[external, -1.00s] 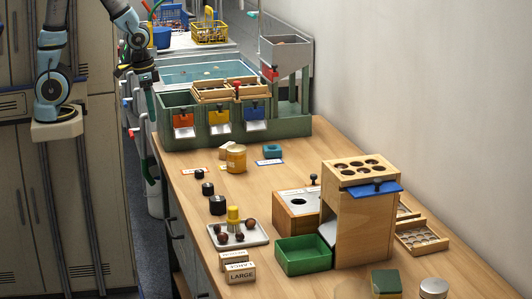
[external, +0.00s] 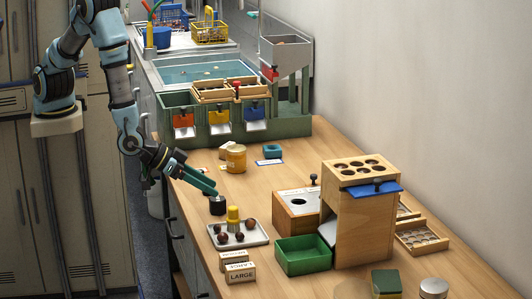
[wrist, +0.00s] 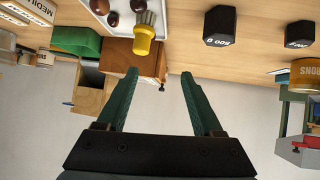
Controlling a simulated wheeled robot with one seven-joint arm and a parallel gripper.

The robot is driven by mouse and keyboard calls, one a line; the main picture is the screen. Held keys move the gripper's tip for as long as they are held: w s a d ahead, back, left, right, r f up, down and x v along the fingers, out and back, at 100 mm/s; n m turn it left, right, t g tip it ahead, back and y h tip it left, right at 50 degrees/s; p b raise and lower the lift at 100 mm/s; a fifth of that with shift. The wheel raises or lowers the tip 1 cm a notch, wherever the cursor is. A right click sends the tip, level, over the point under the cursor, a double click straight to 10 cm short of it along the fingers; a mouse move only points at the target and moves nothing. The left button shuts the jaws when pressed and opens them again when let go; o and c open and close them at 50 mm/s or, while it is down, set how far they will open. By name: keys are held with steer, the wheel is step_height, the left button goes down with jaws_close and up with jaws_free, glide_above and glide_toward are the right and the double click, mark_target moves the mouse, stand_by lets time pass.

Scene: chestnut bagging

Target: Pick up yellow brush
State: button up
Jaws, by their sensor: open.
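The yellow brush (external: 233,217) stands on the white tray (external: 262,238) among several brown chestnuts (external: 222,238). In the wrist view the brush (wrist: 144,38) shows its yellow body and pale bristles, beyond my left-hand finger. My gripper (external: 208,186) is over the table's left edge, behind the tray and apart from the brush. Its green fingers are spread with nothing between them, as the wrist view (wrist: 160,75) also shows.
A black weight (external: 217,205) stands close to my fingertips. Label blocks (external: 240,273) lie in front of the tray. A green bin (external: 303,256) and a wooden dispenser (external: 362,220) stand to its right. A yellow jar (external: 236,159) stands farther back.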

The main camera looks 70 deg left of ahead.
mark_target(228, 210)
steer(key=s+d+f+t, duration=0.1)
steer(key=s+d+t, duration=0.1)
steer(key=s+d, duration=0.15)
steer(key=shift+t, duration=0.3)
steer(key=p+x, duration=0.1)
steer(key=x, duration=0.3)
steer(key=shift+f, duration=0.15)
steer(key=shift+a+p+x, duration=0.1)
steer(key=shift+p+x, duration=0.6)
steer(key=shift+x, duration=0.8)
steer(key=shift+a+p+x, duration=0.15)
steer(key=shift+p+x, duration=0.55)
steer(key=shift+x, duration=0.8)
steer(key=shift+f, duration=0.15)
jaws_close()
